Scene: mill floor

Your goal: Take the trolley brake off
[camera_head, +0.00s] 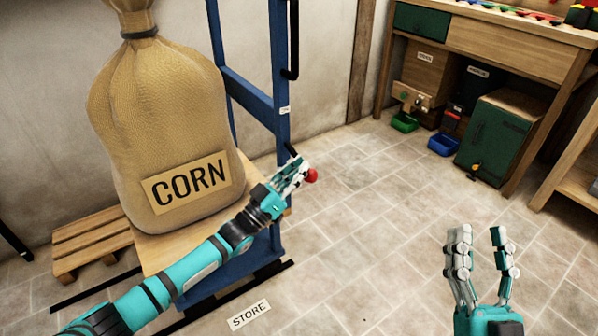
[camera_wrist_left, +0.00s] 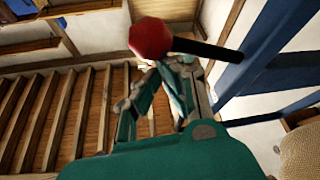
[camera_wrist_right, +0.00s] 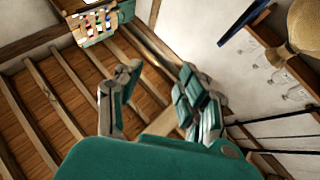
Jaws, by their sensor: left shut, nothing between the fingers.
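The blue trolley (camera_head: 262,100) has a wooden deck and carries a tied sack marked CORN (camera_head: 160,120). Its brake lever ends in a red knob (camera_head: 312,176), just beyond my left fingers. In the left wrist view the red knob (camera_wrist_left: 150,37) sits on a black rod (camera_wrist_left: 207,50) that runs to the blue frame. My left gripper (camera_head: 298,172) is shut and empty, close beside the knob; I cannot tell whether it touches. It also shows in the left wrist view (camera_wrist_left: 165,80). My right gripper (camera_head: 480,238) is open and empty over the floor, away from the trolley.
A STORE label (camera_head: 249,314) lies on the floor by the trolley. A wooden pallet (camera_head: 90,240) is at the left. A workbench (camera_head: 490,40) with a green cabinet (camera_head: 495,138) and bins beneath stands at the back right. The tiled floor between is clear.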

